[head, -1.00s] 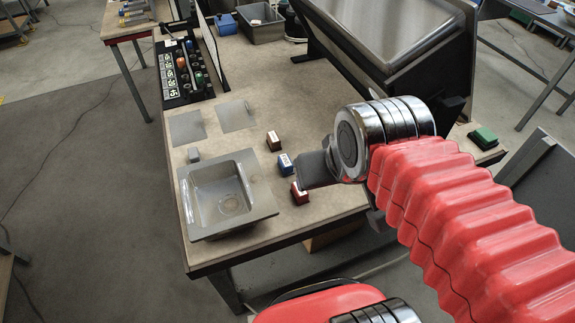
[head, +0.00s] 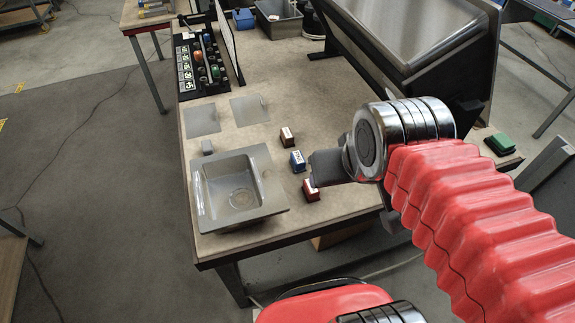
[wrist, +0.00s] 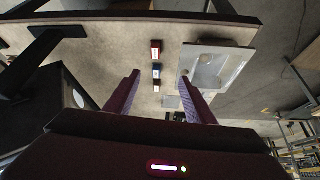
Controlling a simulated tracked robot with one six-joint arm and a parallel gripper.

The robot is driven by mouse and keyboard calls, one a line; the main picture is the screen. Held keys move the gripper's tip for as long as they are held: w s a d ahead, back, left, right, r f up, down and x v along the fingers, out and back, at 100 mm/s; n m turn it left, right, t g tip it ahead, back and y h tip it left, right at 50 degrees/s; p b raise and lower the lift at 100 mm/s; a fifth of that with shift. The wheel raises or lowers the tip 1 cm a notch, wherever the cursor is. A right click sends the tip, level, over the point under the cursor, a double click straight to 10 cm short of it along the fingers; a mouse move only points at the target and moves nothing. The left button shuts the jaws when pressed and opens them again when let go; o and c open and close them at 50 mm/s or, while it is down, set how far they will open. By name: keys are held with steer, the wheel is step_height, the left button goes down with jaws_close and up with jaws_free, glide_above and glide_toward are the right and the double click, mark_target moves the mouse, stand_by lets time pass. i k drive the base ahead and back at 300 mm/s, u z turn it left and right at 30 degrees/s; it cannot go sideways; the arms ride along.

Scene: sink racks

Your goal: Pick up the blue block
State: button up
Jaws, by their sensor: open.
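The blue block (head: 298,161) stands on the table between a brown block (head: 287,137) behind it and a red block (head: 311,190) in front. It has a pale label on top. My gripper (head: 318,178) is just right of the red and blue blocks in the head view, partly hidden by my arm. In the wrist view my gripper (wrist: 160,88) is open and empty, its two dark fingers spread wide. The blue block (wrist: 156,71) shows there beyond the fingertips, in the middle of a row of three blocks.
A grey sink basin (head: 238,190) sits left of the blocks. The table between blocks and panel is clear.

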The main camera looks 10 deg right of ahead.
mark_target(297, 161)
steer(key=k, duration=1.3)
steer(key=u, duration=0.7)
steer(key=i, duration=1.15)
steer(key=u, duration=0.1)
